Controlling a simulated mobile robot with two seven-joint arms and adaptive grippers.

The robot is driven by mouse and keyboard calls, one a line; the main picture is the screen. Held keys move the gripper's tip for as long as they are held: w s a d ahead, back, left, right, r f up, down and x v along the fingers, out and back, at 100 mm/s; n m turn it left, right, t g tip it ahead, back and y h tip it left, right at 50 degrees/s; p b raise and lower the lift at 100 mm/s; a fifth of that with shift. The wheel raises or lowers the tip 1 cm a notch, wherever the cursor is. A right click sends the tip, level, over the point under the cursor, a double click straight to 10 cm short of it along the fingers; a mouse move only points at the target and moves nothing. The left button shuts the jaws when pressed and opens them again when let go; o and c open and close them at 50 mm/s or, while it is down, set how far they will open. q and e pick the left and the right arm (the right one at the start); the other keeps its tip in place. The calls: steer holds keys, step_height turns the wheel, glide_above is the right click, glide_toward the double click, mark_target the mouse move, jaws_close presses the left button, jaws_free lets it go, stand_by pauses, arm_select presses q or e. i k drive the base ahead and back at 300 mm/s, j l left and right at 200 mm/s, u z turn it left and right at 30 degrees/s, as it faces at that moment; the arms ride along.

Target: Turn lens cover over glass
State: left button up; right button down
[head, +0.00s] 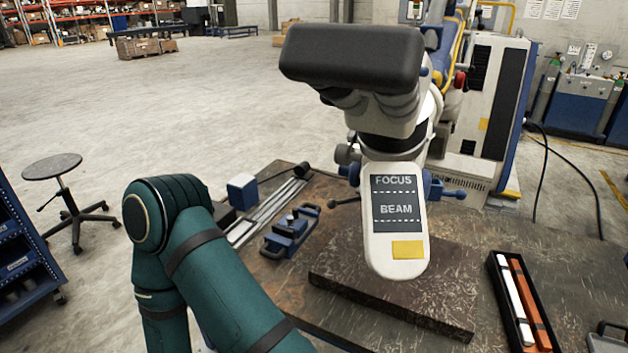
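The microscope (384,122) stands at the middle right in the head view. A wide black padded part (350,58) sits on top, over its eyepiece tubes. A pale rounded panel (381,245) below is marked FOCUS and BEAM and has a yellow label. Blue knobs (440,189) stick out at its sides. I cannot make out which part is the lens cover, and no glass is clearly visible. One of my green arms is bent at the lower left, with its elbow raised. Neither of my grippers shows.
The workbench (345,225) bears a dark slab (440,290) under the panel. A blue clamp-like tool (288,235), metal rails (268,212) and a blue block (242,190) lie left of it. A black tray (502,289) with white and orange bars is at the right. A stool (53,167) stands left.

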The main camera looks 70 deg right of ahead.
mark_target(332, 203)
steer(key=i+z, duration=0.1)
steer(key=i, duration=0.6)
steer(key=i+j, duration=0.15)
steer(key=i, duration=0.6)
steer(key=i+z, duration=0.15)
steer(key=z, duration=3.35)
